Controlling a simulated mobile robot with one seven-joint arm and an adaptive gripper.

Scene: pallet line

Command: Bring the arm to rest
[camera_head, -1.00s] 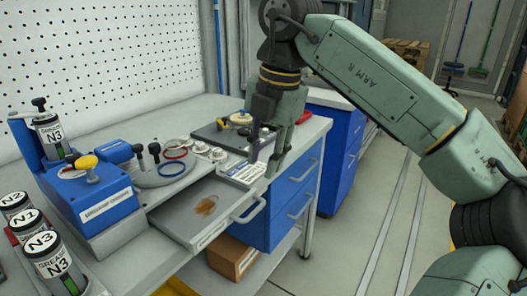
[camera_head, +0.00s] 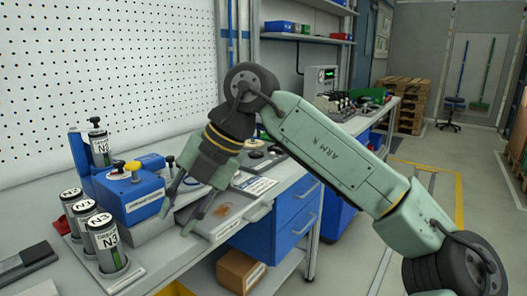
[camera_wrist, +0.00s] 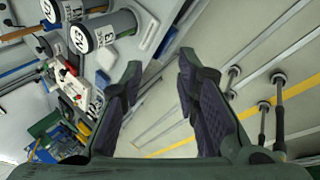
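My gripper (camera_head: 178,213) hangs off my green arm in the head view, over the front of the grey workbench. Its two fingers are apart with nothing between them. The wrist view also shows my gripper (camera_wrist: 157,75) open and empty, with bench items on the left and floor on the right. My arm reaches in from the lower right, with its forearm sloping up to the wrist.
Grease cartridges (camera_head: 105,243) stand at the bench's left, beside a blue device (camera_head: 125,195). A drawer tray (camera_head: 228,213) with a brown stain lies behind my gripper. Blue drawers (camera_head: 298,205) and a cardboard box (camera_head: 240,272) are below. The floor at right is mostly clear.

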